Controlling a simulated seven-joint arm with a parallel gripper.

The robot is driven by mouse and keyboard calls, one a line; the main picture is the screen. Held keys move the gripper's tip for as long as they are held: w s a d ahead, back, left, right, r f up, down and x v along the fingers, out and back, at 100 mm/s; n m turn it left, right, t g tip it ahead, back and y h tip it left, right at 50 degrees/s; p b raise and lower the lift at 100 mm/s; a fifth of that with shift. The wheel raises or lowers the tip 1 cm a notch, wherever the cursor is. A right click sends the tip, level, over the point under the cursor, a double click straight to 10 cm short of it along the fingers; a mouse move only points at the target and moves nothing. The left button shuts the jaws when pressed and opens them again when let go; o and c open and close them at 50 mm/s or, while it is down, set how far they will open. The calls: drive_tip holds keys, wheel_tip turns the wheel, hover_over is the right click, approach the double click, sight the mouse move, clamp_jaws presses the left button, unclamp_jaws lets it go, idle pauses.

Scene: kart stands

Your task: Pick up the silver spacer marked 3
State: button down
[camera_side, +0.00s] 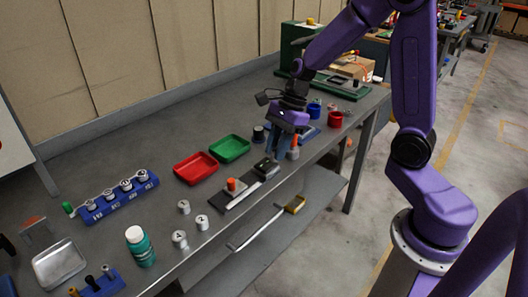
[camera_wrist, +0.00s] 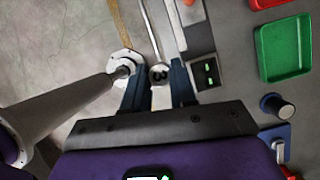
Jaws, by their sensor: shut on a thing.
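My gripper (camera_wrist: 159,86) points down at the front edge of the bench. In the wrist view its two dark blue fingers are shut on a small silver spacer (camera_wrist: 158,74), which sits between the fingertips. A dark mark shows on its top, too small to read surely. In the side view my gripper (camera_side: 283,152) is beside the black box on the bench, and its fingers largely hide what they hold. Three other silver spacers stand loose on the bench at the left: one at the back (camera_side: 183,207), one at the right (camera_side: 202,222) and one at the front (camera_side: 180,239).
A black box (camera_side: 266,168) with green marks stands close beside my gripper. A red tray (camera_side: 196,168) and a green tray (camera_side: 229,148) lie behind it. A blue rack (camera_side: 95,215) carries several silver pieces. A green bottle (camera_side: 140,247) stands at the front left. Red cups (camera_side: 335,119) stand at the right.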

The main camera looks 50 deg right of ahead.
drive_tip(key=s+r, duration=0.3)
drive_tip(key=s, duration=0.4)
drive_tip(key=shift+d, duration=0.2)
